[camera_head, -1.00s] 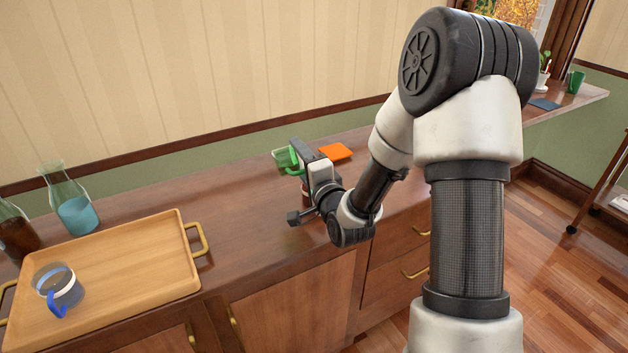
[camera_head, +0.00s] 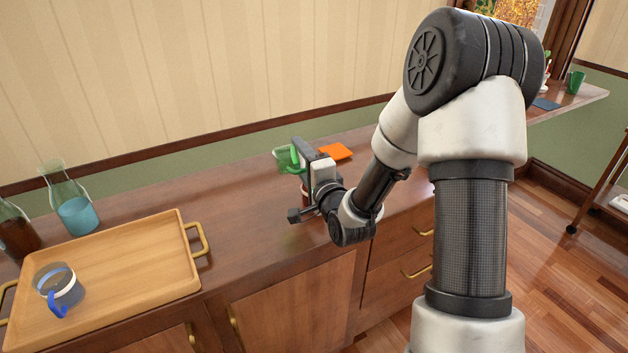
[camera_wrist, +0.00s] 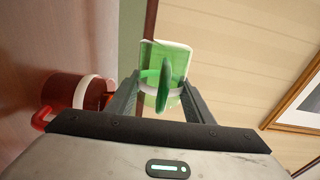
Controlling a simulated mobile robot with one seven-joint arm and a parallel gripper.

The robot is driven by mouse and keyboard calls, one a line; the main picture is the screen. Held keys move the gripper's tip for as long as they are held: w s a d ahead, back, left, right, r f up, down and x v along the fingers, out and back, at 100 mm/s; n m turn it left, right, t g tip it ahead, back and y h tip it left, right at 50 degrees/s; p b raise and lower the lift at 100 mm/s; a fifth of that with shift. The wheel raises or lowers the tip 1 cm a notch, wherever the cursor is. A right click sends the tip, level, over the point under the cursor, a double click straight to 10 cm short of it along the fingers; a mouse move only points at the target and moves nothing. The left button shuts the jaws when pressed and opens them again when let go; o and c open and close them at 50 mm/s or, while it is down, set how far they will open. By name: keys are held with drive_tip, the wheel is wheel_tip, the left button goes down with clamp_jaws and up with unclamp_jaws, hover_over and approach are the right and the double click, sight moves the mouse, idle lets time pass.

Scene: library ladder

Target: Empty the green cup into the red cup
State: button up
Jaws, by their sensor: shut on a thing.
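My gripper (camera_wrist: 160,98) is shut on the green cup (camera_wrist: 175,58), which has see-through green walls, a pale band and a bright green handle. In the head view the green cup (camera_head: 282,158) is held above the counter, tipped far over toward its side. The red cup (camera_wrist: 66,90), with a white band and a red handle, stands upright on the counter, below and close to the held cup. In the head view it is mostly hidden behind my gripper. I cannot tell whether anything is flowing or what the green cup holds.
An orange flat square (camera_head: 336,152) lies behind my gripper on the counter (camera_head: 235,205). At left are a wooden tray (camera_head: 150,255) bearing a blue-handled cup (camera_head: 60,286), a flask of blue liquid (camera_head: 74,208) and a dark bottle (camera_head: 17,234). The counter between tray and gripper is clear.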

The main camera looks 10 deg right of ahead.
drive_tip(key=shift+w+d+r+m+p, duration=0.15)
drive_tip(key=shift+d+m+p, duration=0.15)
drive_tip(key=shift+m, duration=0.6)
drive_tip(key=shift+d+r+m+p, duration=0.1)
drive_tip(key=shift+d+m+p, duration=0.15)
drive_tip(key=shift+m, duration=0.65)
idle(1.8)
drive_tip(key=shift+w+d+m+p, duration=0.1)
drive_tip(key=shift+d+m+p, duration=0.2)
drive_tip(key=shift+m, duration=0.45)
drive_tip(key=shift+d+m+p, duration=0.1)
drive_tip(key=shift+m+p, duration=0.35)
drive_tip(key=shift+m, duration=0.25)
drive_tip(key=shift+w+d+m+p, duration=0.1)
drive_tip(key=shift+d+m+p, duration=0.2)
drive_tip(key=shift+m, duration=0.45)
idle(2.2)
